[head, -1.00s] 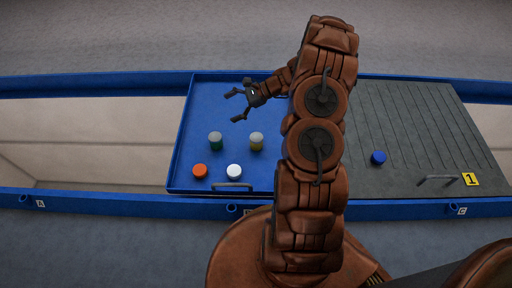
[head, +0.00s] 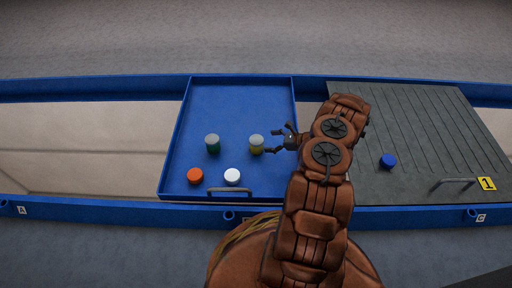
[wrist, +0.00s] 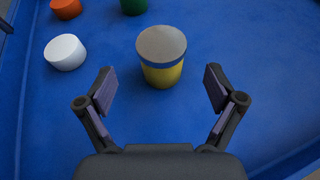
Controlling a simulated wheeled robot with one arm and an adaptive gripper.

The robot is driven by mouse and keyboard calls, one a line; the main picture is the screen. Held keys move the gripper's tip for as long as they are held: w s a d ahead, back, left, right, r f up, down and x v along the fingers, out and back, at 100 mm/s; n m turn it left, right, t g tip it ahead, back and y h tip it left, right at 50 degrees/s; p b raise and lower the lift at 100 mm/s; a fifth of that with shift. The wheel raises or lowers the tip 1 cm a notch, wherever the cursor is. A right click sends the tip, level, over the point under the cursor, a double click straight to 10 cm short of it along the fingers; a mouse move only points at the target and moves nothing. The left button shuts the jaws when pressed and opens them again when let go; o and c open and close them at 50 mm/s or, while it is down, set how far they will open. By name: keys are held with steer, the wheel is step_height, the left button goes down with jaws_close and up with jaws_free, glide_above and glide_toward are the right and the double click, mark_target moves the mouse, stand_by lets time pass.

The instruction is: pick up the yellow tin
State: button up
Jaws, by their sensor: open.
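The yellow tin (head: 256,145) has a grey lid and stands upright on the blue tray (head: 240,100). In the wrist view the yellow tin (wrist: 162,62) is ahead of my gripper (wrist: 160,88), roughly centred between the fingertips and a little beyond them. My gripper (head: 277,140) is open and empty, just to the right of the tin in the head view. I see no contact between the fingers and the tin.
A green tin (head: 212,144) with a grey lid stands left of the yellow one. An orange disc (head: 195,176) and a white disc (head: 232,177) lie nearer the tray's handle (head: 230,191). A grey ribbed cover (head: 420,130) at right bears a blue disc (head: 387,161).

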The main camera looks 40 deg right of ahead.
mark_target(261, 141)
steer(key=shift+b+x, duration=0.3)
steer(key=shift+x, duration=0.65)
steer(key=b+x, duration=0.1)
steer(key=x, duration=0.1)
steer(key=b+x, duration=0.2)
steer(key=shift+d+f, duration=0.1)
steer(key=shift+f, duration=0.2)
steer(key=shift+w+a, duration=0.35)
steer(key=shift+w, duration=0.15)
steer(key=c, duration=1.5)
steer(key=shift+o, duration=0.2)
steer(key=shift+r, duration=0.1)
